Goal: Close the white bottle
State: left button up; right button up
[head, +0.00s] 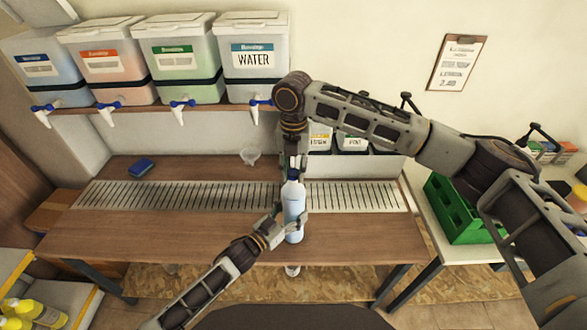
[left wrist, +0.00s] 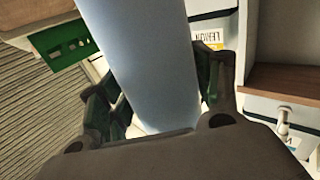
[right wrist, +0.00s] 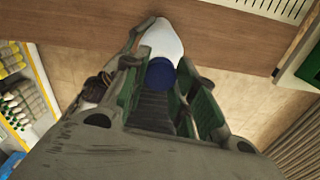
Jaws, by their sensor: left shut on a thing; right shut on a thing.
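The white bottle (head: 294,212) stands upright at the middle of the wooden counter, near its front part. My left gripper (head: 283,228) is shut around the lower body of the bottle. The pale bottle body (left wrist: 140,55) fills the space between its fingers (left wrist: 155,95) in the left wrist view. My right gripper (head: 294,168) points down from above and is shut on the blue cap at the bottle's top. The right wrist view shows the blue cap (right wrist: 160,74) between the fingers, in line with the white bottle shoulder (right wrist: 163,38). Whether the cap is fully seated cannot be told.
A slotted drain grate (head: 180,195) runs along the counter (head: 130,236). Drums with taps, including the WATER drum (head: 250,85), stand on the shelf above. A green crate (head: 455,215) is at right.

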jog(key=shift+f, duration=0.55)
dwell(0.6)
